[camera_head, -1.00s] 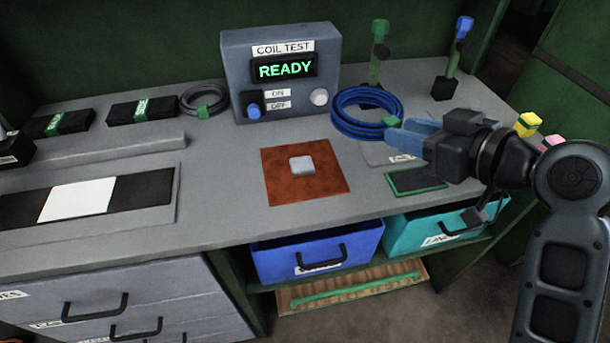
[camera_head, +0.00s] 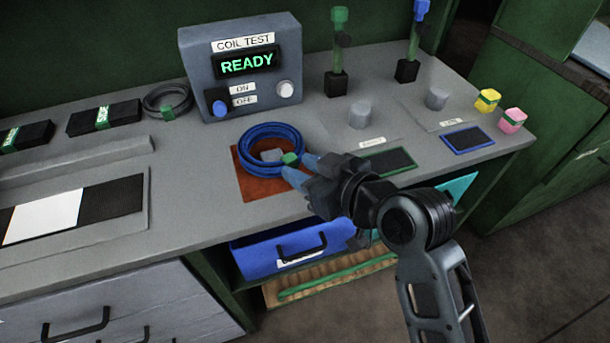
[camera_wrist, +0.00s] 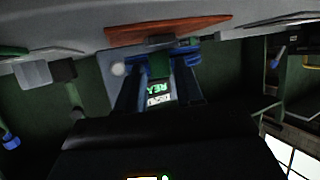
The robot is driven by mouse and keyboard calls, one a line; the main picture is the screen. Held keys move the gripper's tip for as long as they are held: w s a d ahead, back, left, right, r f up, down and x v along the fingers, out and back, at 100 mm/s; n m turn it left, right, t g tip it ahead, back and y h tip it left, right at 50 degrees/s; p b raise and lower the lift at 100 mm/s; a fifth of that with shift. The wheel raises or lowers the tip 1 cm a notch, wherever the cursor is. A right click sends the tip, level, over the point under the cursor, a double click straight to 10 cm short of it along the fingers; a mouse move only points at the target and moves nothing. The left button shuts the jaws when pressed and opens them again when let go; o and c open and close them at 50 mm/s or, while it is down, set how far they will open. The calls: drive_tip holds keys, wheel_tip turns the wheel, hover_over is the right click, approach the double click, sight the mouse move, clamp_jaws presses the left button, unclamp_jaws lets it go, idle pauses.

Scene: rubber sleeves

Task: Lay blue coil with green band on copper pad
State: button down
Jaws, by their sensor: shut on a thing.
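The blue coil (camera_head: 247,147) with its green band (camera_head: 291,159) is over the copper pad (camera_head: 262,187), around the grey block (camera_head: 271,156) at the pad's middle. I cannot tell whether the coil touches the pad. My gripper (camera_head: 307,165) is shut on the coil at the green band, at the coil's right side. In the wrist view the green band (camera_wrist: 159,66) sits between my two fingers, with a little of the blue coil (camera_wrist: 185,61) showing beside it and the copper pad (camera_wrist: 165,29) close beyond.
The coil test box (camera_head: 243,70) reads READY behind the pad. A grey coil (camera_head: 167,101) lies left of it. Two grey pegs, two dark stands and yellow and pink blocks (camera_head: 487,100) stand to the right.

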drive_tip(key=shift+f, duration=0.95)
drive_tip(key=shift+f, duration=0.15)
drive_tip(key=c, duration=0.7)
unclamp_jaws()
drive_tip(key=shift+f, duration=0.1)
drive_tip(key=shift+s+d+r, duration=0.15)
drive_tip(key=shift+r, duration=0.1)
drive_tip(key=v, duration=1.1)
drive_tip(key=shift+s+d+r, duration=0.15)
drive_tip(key=shift+s+r, duration=0.05)
